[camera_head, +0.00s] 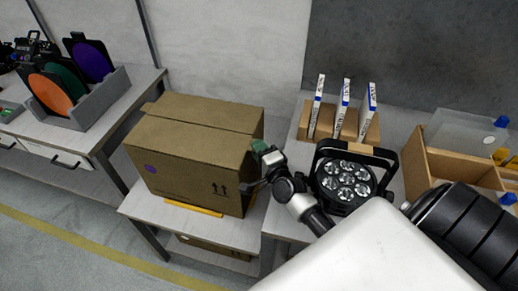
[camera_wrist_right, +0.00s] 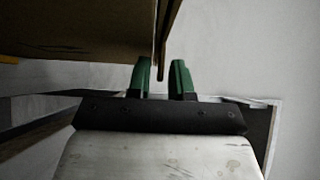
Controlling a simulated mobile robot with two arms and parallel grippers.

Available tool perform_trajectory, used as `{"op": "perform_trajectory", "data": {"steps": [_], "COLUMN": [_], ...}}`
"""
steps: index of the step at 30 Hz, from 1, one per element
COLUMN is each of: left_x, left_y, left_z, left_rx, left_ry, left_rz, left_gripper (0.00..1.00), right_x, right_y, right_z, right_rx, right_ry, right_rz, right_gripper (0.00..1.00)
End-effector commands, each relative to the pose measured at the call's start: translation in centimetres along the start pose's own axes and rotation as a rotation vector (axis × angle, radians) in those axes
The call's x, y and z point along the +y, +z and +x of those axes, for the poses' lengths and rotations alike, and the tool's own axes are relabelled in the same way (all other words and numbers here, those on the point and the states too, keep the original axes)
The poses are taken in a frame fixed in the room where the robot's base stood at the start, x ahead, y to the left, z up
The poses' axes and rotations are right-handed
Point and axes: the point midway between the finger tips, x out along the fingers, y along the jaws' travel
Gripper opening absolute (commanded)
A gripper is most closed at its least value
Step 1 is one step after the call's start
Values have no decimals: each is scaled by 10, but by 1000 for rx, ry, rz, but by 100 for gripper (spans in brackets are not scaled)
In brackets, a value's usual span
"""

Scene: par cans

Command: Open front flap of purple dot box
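The brown cardboard box (camera_head: 190,165) stands on a low table, with a purple dot (camera_head: 151,169) on its near face. Its top looks closed, with a seam (camera_head: 200,124) running across it. My right gripper (camera_head: 262,152) is at the box's right side, near its upper edge. In the right wrist view the green fingertips (camera_wrist_right: 162,76) are apart. A thin cardboard edge (camera_wrist_right: 162,45) hangs down into the gap between them, and I see no clear contact. The box's brown underside or side (camera_wrist_right: 75,28) fills the upper left there. My left gripper is not in view.
The box rests on a yellow piece (camera_head: 194,207) on the low table (camera_head: 235,235). Right of it are a black par can light (camera_head: 343,182) and a wooden rack (camera_head: 303,122) of upright white items. At left, a grey rack (camera_head: 105,97) holds coloured discs.

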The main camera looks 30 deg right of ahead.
Motion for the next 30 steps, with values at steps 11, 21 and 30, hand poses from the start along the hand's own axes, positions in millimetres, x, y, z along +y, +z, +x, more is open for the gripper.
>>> {"op": "perform_trajectory", "data": {"steps": [11,21,30], "left_x": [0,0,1], "left_y": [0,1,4], "left_z": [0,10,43], "left_rx": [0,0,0], "left_ry": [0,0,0], "left_rz": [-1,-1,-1], "left_gripper": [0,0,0], "right_x": [0,-2,-16], "right_y": [0,0,2], "right_z": [0,0,-2], "right_rx": [0,-2,-2], "right_ry": [0,-36,-181], "right_rz": [0,-38,-183], "right_gripper": [0,0,0]}}
